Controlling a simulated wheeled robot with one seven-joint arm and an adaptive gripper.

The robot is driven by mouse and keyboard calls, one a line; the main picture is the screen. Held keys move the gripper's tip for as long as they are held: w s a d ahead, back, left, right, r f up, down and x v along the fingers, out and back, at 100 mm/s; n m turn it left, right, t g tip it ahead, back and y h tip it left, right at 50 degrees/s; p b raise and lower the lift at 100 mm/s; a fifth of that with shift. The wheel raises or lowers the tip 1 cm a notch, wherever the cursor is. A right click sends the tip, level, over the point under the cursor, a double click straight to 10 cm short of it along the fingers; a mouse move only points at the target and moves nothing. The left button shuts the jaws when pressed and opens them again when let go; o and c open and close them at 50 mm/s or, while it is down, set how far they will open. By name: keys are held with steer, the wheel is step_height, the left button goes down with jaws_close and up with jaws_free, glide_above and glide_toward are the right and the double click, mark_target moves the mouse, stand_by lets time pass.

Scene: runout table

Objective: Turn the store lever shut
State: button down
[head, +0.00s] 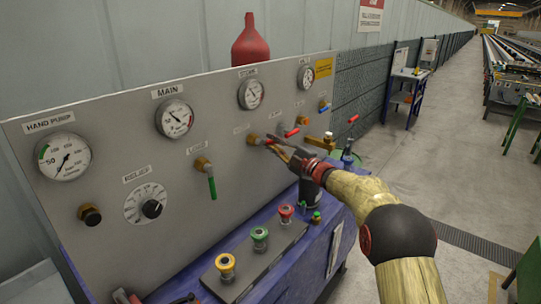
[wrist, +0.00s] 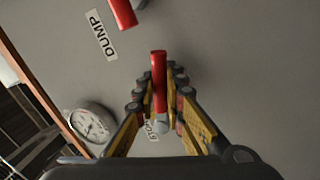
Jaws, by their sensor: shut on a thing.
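The store lever (wrist: 158,72) is a red handle on a round pale hub, standing out from the grey panel. In the wrist view it lies between the fingers of my gripper (wrist: 162,90), which is shut on it. A label beside the hub is partly hidden by the fingers and hub. In the head view my gripper (head: 279,151) is at the panel, with the lever's red handle (head: 268,141) and brass valve body (head: 253,139) just left of the fingertips. The fingers partly cover the handle there.
Another red lever (wrist: 122,12) by the DUMP label (wrist: 101,36) is close by. A green lever (head: 212,187) and gauges (head: 175,118) are on the panel. Yellow, green and red knobs (head: 260,238) stand below on the blue bench. Open floor (head: 440,150) lies to the right.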

steer(key=shift+w+r+n+g+y+b, duration=0.1)
steer(key=shift+r+n+g+y+b, duration=0.35)
steer(key=shift+n, duration=0.7)
steer(key=shift+w+r+n+g+y+b, duration=0.15)
steer(key=shift+r+n+b, duration=0.5)
steer(key=shift+n, duration=0.5)
steer(key=shift+s, duration=0.15)
steer(key=c, duration=1.9)
jaws_free()
steer(key=shift+o, duration=0.3)
steer(key=shift+d, duration=0.1)
steer(key=v, duration=1.2)
